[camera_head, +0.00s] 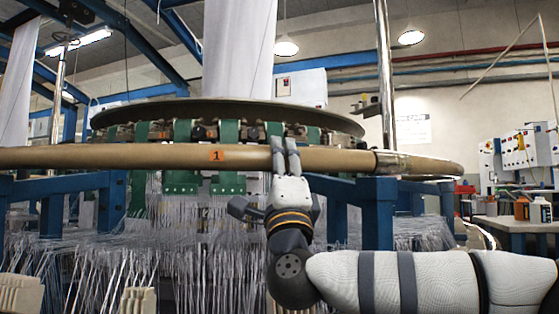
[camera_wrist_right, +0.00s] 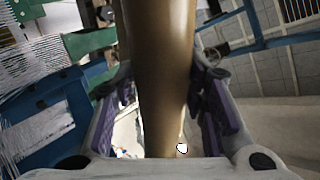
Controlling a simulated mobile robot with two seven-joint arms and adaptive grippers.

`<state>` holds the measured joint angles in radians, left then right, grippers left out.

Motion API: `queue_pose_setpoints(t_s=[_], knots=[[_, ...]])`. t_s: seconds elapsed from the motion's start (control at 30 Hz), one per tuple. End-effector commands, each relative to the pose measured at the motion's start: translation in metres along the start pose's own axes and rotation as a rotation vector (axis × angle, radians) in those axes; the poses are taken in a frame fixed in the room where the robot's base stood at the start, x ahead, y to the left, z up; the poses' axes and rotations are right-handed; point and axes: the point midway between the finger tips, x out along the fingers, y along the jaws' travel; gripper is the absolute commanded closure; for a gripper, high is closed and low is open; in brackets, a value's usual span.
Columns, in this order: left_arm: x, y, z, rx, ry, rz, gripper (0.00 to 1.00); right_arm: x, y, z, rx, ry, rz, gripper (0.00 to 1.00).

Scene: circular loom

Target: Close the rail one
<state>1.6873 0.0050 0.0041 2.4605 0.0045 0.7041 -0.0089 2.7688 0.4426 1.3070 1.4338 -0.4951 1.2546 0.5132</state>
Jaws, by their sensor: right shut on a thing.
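The rail one (camera_head: 110,156) is a long tan curved tube with an orange label marked 1 (camera_head: 216,155). It runs across the head view in front of the loom ring (camera_head: 230,110). My right gripper (camera_head: 284,150) has its fingers up at the rail, right of the label. In the right wrist view the rail (camera_wrist_right: 165,70) passes between the purple-padded fingers of the right gripper (camera_wrist_right: 165,110), which are shut on it. A metal joint (camera_head: 390,162) shows on the rail further right.
Blue frame posts (camera_head: 378,212) stand below the rail. Many white threads (camera_head: 190,240) hang beneath the green loom parts (camera_head: 229,135). A vertical metal pole (camera_head: 385,70) rises at the right. A bench (camera_head: 515,225) with bottles stands at the far right.

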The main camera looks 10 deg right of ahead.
Motion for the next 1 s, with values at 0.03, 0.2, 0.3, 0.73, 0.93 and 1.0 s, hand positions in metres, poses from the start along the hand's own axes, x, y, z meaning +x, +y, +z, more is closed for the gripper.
queue_pose_setpoints(t_s=[0.03, 0.2, 0.3, 0.73, 0.93, 1.0], knots=[[0.0, 0.0, 0.0, 0.0, 0.0, 0.0, 0.5, -0.005, 0.01, 0.001, 0.001, -0.005, 0.021, 1.0], [0.0, 0.0, -0.001, 0.0, 0.0, 0.0, 0.5, -0.006, 0.011, 0.002, 0.0, -0.006, 0.023, 0.41], [0.0, 0.0, -0.001, 0.0, 0.0, 0.0, 0.5, -0.005, 0.01, 0.002, 0.0, -0.006, 0.02, 0.41], [0.0, 0.0, 0.0, 0.0, 0.0, 0.0, 0.5, -0.039, 0.007, 0.002, 0.0, -0.008, 0.017, 0.41], [0.0, 0.0, 0.0, 0.0, 0.0, 0.0, 0.5, -0.073, 0.007, 0.001, 0.0, -0.007, 0.017, 0.41], [0.0, 0.0, 0.0, 0.0, 0.0, 0.0, 0.5, -0.078, 0.006, 0.001, 0.0, -0.006, 0.017, 0.41]])
